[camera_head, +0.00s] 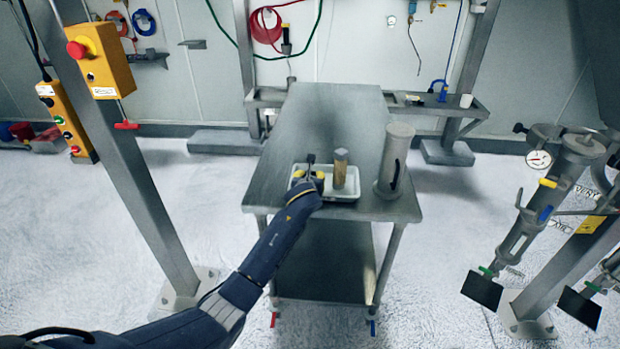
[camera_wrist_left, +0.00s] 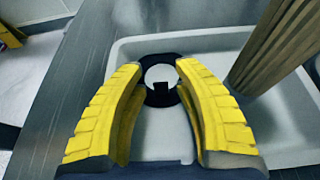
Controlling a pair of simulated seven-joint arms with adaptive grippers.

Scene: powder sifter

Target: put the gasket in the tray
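The gasket, a black ring (camera_wrist_left: 180,97), shows in the left wrist view over the white tray (camera_wrist_left: 120,48), just beyond my left fingertips. It looks flat on the tray floor, but its exact height is hard to tell. My left gripper (camera_wrist_left: 160,66) has its two yellow fingers spread apart, with the ring's hole showing between their tips. In the head view, my left gripper (camera_head: 310,174) is over the left part of the tray (camera_head: 345,197) and hides the gasket from clear sight. My right gripper is not in view.
A brown ridged block (camera_head: 340,168) stands upright in the tray, right of my left gripper. A grey cylinder (camera_head: 394,160) with a dark handle stands on the metal table (camera_head: 335,115) right of the tray. The table's far part is clear.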

